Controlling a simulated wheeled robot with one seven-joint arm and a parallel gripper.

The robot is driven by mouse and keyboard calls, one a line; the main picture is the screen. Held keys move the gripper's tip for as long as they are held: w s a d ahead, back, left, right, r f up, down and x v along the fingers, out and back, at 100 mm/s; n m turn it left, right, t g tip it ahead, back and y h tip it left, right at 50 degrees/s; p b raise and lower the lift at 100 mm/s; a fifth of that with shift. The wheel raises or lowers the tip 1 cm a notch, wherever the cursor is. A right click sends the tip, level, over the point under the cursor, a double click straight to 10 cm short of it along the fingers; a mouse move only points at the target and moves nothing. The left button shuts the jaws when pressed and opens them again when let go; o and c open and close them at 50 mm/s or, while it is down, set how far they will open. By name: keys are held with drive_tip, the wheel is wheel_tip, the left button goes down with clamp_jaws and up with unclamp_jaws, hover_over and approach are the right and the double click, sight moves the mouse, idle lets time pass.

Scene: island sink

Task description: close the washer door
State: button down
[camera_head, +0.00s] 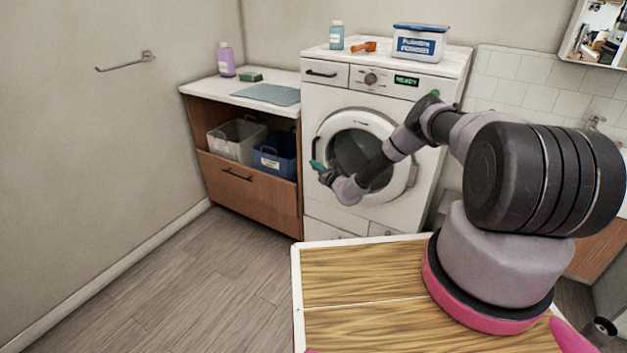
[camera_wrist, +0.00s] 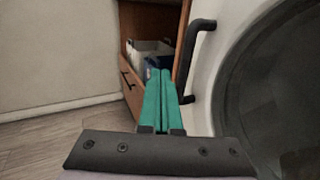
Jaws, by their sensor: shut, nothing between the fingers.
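The white washer (camera_head: 384,96) stands against the back wall in the head view. Its round door (camera_head: 362,122) has a white ring and dark glass and looks flush or nearly so; I cannot tell whether it is latched. The dark door handle (camera_wrist: 187,62) is on the door's left side. My gripper (camera_head: 317,165) has green fingers, pressed together and empty, in front of the door's left edge by the handle. In the wrist view the fingers (camera_wrist: 160,75) point just left of the handle; contact is unclear. My arm hides part of the door.
A wooden cabinet (camera_head: 240,205) with a grey basket (camera_head: 236,139) and a blue basket (camera_head: 274,155) stands left of the washer. A powder box (camera_head: 418,42) and a bottle (camera_head: 336,35) are on top. The floor at left is clear.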

drive_tip(key=s, duration=0.9)
drive_tip(key=a+r+n+g+y, duration=0.3)
drive_tip(key=r+n+y, duration=0.15)
drive_tip(key=r, duration=0.65)
drive_tip(key=a+r+n+g+y, duration=0.35)
drive_tip(key=r+n, duration=0.25)
drive_tip(key=r, duration=0.5)
drive_tip(key=s+r+n+g+h, duration=0.1)
drive_tip(key=s+r+n+g, duration=0.9)
drive_tip(key=r, duration=0.6)
drive_tip(key=s+d+r+n+t+h, duration=0.2)
drive_tip(key=s+d+r+h, duration=0.2)
drive_tip(key=s, duration=0.6)
drive_tip(key=s+d+r+n+t+h, duration=0.2)
drive_tip(key=s+d+r+t+h, duration=0.1)
drive_tip(key=s+d+r, duration=0.5)
drive_tip(key=s+d+r+n+t+h, duration=0.2)
drive_tip(key=s+d+r+h, duration=0.4)
drive_tip(key=s, duration=0.7)
drive_tip(key=d+r, duration=0.1)
drive_tip(key=d, duration=0.1)
drive_tip(key=shift+d+t, duration=0.35)
drive_tip(key=c, duration=1.5)
unclamp_jaws()
drive_tip(key=shift+r, duration=0.1)
drive_tip(key=shift+c, duration=0.2)
